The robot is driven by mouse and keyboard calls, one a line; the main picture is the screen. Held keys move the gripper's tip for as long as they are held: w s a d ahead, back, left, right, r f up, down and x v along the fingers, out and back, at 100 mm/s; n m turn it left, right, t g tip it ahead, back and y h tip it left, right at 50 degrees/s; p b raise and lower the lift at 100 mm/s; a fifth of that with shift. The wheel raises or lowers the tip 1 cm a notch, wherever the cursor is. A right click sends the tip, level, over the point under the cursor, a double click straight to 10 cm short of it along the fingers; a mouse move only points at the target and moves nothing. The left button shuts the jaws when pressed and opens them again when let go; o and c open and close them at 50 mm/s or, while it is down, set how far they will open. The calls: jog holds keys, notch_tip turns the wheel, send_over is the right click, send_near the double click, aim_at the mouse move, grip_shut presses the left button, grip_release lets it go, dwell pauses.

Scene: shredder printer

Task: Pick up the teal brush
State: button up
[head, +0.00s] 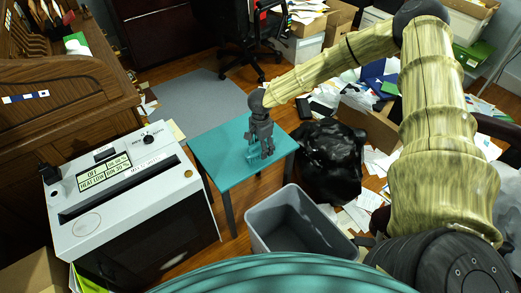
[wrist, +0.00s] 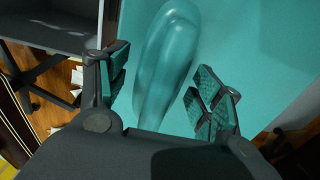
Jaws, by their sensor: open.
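The teal brush (wrist: 166,58) lies on the teal table, and in the wrist view its smooth rounded body runs up between my two fingers. In the head view the brush is mostly hidden behind my gripper, and teal on teal makes its outline hard to tell. In the wrist view my gripper (wrist: 156,92) is open, with one finger on each side of the brush.
A white shredder (head: 120,180) stands left of the table. A grey open bin (head: 300,222) is in front, and a black bag (head: 330,160) is to the right. Papers and boxes clutter the floor at right. An office chair (head: 245,40) stands behind.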

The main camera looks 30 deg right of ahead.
jog(key=shift+f, duration=0.75)
jog(key=c, duration=1.2)
jog(key=shift+r, duration=0.15)
jog(key=shift+c, duration=0.2)
jog(key=shift+r, duration=0.3)
jog(key=r, duration=0.3)
jog(key=shift+s+d, duration=0.1)
jog(key=shift+d, duration=0.25)
jog(key=s+d, duration=0.2)
jog(key=d, duration=0.5)
jog(key=s+d+r, duration=0.1)
jog(key=s+d, duration=0.2)
jog(key=d, duration=0.4)
jog(key=shift+s+p, duration=0.35)
